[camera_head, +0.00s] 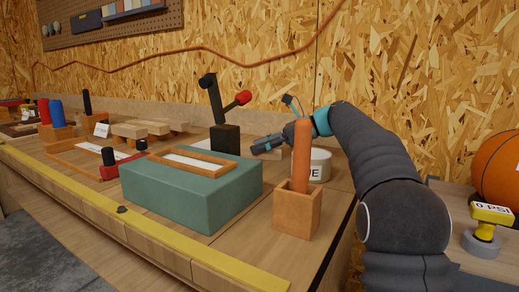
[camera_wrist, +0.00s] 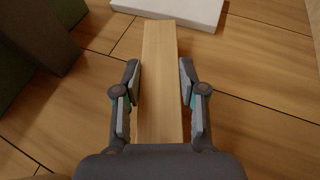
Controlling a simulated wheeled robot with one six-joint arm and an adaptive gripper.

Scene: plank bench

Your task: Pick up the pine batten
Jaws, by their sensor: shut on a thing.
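The pine batten (camera_wrist: 160,75) is a pale, straight wooden piece. In the wrist view it runs lengthwise between the two fingers of my gripper (camera_wrist: 160,95), which are shut on its sides. Its far end extends beyond the fingertips, and its near end is hidden by the gripper body. In the head view my gripper (camera_head: 268,144) is at the back of the bench, between the black clamp-like stand and the white pot.
A white block (camera_wrist: 178,8) lies just beyond the batten's far end. The black stand (camera_head: 225,138) is left of my gripper, the white pot (camera_head: 318,168) right. A wooden box with an orange-brown handle (camera_head: 297,210) and a green block (camera_head: 195,200) stand in front. Stacked wood pieces (camera_head: 150,128) lie farther left.

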